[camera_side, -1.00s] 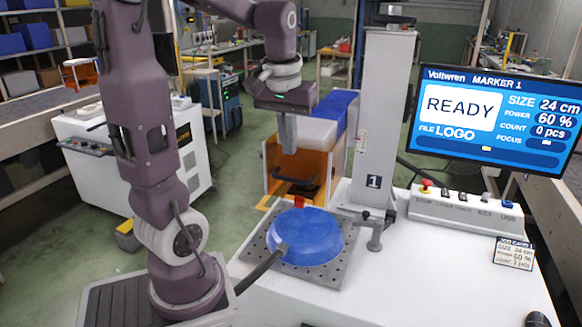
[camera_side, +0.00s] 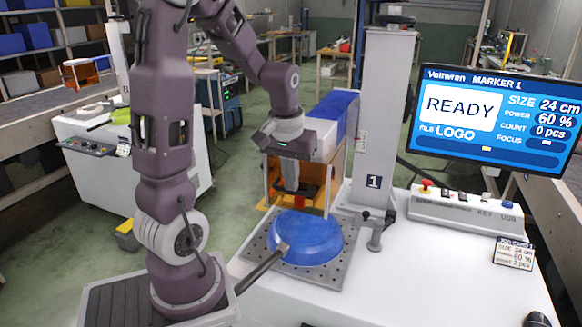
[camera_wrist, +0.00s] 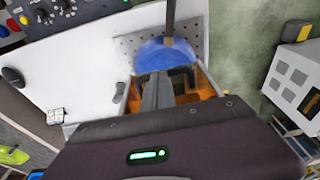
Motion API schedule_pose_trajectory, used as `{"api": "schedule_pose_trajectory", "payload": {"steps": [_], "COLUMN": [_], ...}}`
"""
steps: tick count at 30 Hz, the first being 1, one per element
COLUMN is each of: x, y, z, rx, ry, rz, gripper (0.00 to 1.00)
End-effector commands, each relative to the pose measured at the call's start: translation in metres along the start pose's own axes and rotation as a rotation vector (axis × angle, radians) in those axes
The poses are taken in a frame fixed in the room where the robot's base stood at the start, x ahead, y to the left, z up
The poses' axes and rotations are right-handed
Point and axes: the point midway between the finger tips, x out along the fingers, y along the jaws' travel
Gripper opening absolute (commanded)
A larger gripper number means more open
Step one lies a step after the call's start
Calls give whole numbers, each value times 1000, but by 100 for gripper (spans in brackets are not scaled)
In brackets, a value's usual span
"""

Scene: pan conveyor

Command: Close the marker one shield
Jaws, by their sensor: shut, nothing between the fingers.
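The marker one shield (camera_side: 334,172) is an orange see-through hood with a dark front handle (camera_side: 313,189). It stands behind the perforated plate (camera_side: 258,242), clear of the pan. A blue pan (camera_side: 306,236) lies bottom up on the plate, its handle pointing to the lower left. My gripper (camera_side: 291,188) is shut and empty, pointing down at the hood's front near the handle; I cannot tell whether it touches. In the wrist view the shut fingers (camera_wrist: 160,77) point toward the pan (camera_wrist: 165,54), with the orange hood (camera_wrist: 205,83) around and below them, partly hidden.
The marker column (camera_side: 376,120), labelled 1, stands right of the hood, with a small lever post (camera_side: 375,236) near the plate. The screen (camera_side: 490,118) reads READY, 24 cm, 60 %, 0 pcs. A button box (camera_side: 465,211) sits on the white table (camera_side: 440,280).

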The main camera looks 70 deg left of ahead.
Motion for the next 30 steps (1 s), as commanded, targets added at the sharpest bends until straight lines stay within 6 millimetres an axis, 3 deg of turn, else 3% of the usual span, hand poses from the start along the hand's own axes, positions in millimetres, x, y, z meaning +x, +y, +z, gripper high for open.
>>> {"api": "schedule_pose_trajectory", "payload": {"steps": [6, 12, 25, 30], "x": [64, 98, 106, 94], "y": [0, 0, -1, 0], "z": [14, 20, 22, 21], "rx": [0, 0, -1, 0], "ry": [-11, -6, -5, 1], "rz": [-2, -2, -2, -1], "gripper": [0, 0, 0, 0]}}
